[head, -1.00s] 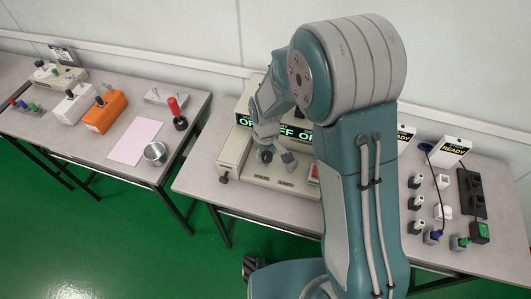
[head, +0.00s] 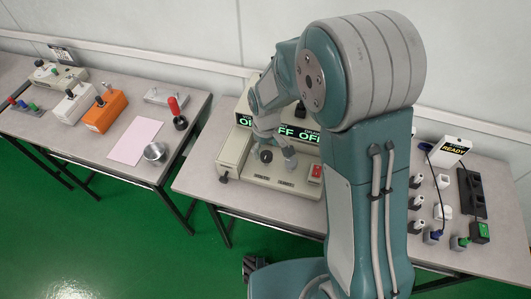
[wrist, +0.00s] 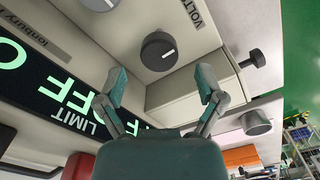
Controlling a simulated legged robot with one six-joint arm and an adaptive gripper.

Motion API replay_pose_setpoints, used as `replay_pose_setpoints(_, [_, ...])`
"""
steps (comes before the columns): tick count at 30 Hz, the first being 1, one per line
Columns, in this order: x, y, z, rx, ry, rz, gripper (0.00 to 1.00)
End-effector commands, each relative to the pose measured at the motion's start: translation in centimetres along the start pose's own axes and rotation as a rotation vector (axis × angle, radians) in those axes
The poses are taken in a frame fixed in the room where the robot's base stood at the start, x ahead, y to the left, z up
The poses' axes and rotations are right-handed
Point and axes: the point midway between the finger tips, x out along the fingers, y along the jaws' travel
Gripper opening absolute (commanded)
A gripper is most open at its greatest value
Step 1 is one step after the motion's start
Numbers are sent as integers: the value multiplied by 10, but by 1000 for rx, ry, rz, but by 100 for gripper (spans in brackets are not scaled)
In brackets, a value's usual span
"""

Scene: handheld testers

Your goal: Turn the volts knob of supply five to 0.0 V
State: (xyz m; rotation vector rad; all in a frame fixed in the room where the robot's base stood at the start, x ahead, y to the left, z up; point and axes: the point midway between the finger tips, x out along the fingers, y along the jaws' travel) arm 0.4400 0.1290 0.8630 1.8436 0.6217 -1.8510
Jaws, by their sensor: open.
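A beige supply (head: 232,158) stands on the right-hand table, with green OFF readings on its black display (head: 288,131). Its dark round volts knob (head: 266,156) is partly beside my gripper (head: 276,153). In the wrist view the volts knob (wrist: 158,51) has a short white mark right of its middle, next to a partly cut-off VOLT label (wrist: 195,13). My gripper (wrist: 161,76) is open and empty, its fingertips spread on either side of the knob in the picture. I cannot tell whether they touch the panel. The display in the wrist view (wrist: 45,85) also reads OFF.
A red switch (head: 315,172) is right of my gripper. A black side knob (head: 224,178) sticks out at the supply's left. My arm hides part of the table's right half.

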Motion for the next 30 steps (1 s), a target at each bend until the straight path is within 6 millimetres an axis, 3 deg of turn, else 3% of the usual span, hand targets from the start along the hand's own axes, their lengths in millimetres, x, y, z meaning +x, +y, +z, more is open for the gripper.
replay_pose_setpoints(6, [-49, 0, -2, -1, 4, 2, 87])
replay_pose_setpoints(12, [-79, 0, -1, -1, 0, 1, 87])
replay_pose_setpoints(17, [-89, -1, -1, -1, -2, 0, 87])
replay_pose_setpoints(30, [-89, -1, -1, -1, -3, 0, 87])
